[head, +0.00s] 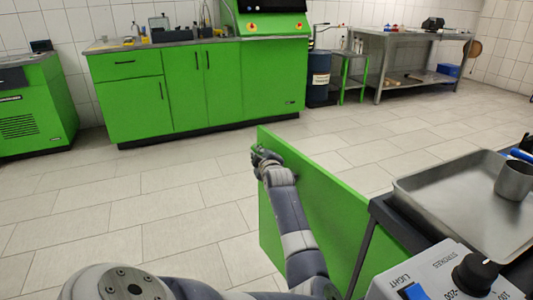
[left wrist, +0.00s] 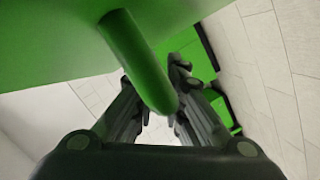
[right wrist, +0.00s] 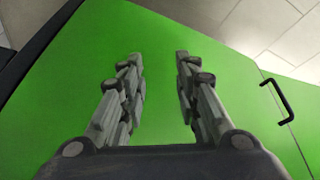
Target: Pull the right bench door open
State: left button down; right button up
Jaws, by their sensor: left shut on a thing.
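The green bench door (head: 325,205) stands swung out from the bench at the right of the head view. My left gripper (head: 264,158) is at the door's far edge, near its top. In the left wrist view a green bar handle (left wrist: 135,60) sticks out from the green panel and runs between the fingers of my left gripper (left wrist: 160,110), which is shut on it. My right gripper (right wrist: 160,75) is open and empty in front of a green panel (right wrist: 160,120) in the right wrist view. It is outside the head view.
The bench at the right carries a metal tray (head: 440,195), a metal cup (head: 514,180) and a control box with knobs (head: 450,275). A black handle (right wrist: 278,100) sits on a green front. Green cabinets (head: 200,85) stand at the back. The tiled floor left of the door is clear.

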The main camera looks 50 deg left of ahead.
dwell(0.3)
pick_arm(q)
jog(key=c, duration=1.9)
grip_release()
jog(key=r, duration=0.4)
jog(key=a+r, duration=0.1)
jog(key=r, duration=0.2)
jog(key=shift+w, duration=0.25)
jog(key=r, duration=0.3)
jog(key=shift+s+d+r, duration=0.15)
jog(key=shift+s+d, duration=0.2)
jog(key=shift+d, duration=0.05)
jog(key=shift+w, duration=0.15)
jog(key=shift+d, duration=0.1)
